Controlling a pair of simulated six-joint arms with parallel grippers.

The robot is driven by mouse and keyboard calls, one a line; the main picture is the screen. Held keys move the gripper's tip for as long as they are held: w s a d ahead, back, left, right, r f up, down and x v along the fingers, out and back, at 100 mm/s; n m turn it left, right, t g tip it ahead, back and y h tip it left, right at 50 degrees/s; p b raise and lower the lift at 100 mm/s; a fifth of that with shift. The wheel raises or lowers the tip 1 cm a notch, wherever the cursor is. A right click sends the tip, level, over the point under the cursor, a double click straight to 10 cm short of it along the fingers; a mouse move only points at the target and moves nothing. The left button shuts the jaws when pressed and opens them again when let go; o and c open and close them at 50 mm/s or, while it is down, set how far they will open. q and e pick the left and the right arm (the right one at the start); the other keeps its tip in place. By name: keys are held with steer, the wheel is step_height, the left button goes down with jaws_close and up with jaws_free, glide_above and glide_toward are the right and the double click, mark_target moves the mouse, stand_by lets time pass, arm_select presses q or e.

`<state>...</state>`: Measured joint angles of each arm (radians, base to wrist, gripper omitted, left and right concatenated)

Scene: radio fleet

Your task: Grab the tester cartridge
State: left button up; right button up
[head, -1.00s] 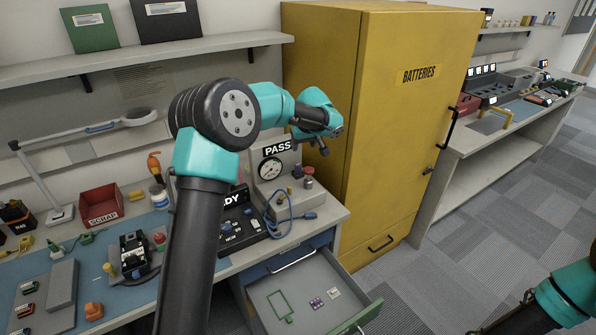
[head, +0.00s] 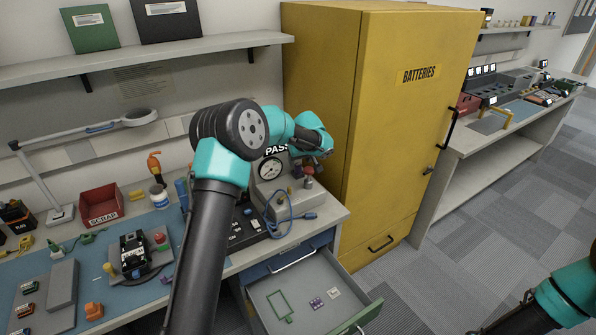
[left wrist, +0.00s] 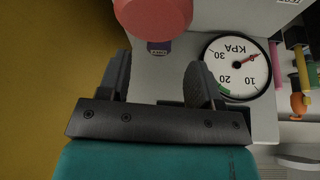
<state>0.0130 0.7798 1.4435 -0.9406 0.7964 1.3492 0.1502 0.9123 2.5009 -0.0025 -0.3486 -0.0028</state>
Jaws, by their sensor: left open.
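The pressure tester (head: 268,190) stands on the bench, with a round KPA gauge (head: 271,169) and a PASS sign. A red-topped part (head: 308,170) sits at its right side, just under my left gripper (head: 318,156); I cannot tell for sure that it is the tester cartridge. In the left wrist view the red rounded top (left wrist: 153,16) is large at the upper edge, with a small purple piece (left wrist: 158,47) below it. My left gripper's fingers (left wrist: 159,65) are apart and empty, pointing toward the purple piece. My right gripper is out of view.
A blue cable (head: 290,210) loops in front of the tester. A yellow batteries cabinet (head: 400,120) stands close on the right. An open drawer (head: 270,290) juts out below the bench. A red scrap bin (head: 101,204) is at the left.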

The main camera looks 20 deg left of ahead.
mark_target(298, 165)
arm_select(q)
steer(key=shift+x, duration=2.55)
steer(key=shift+c, duration=0.3)
steer(key=c, duration=0.9)
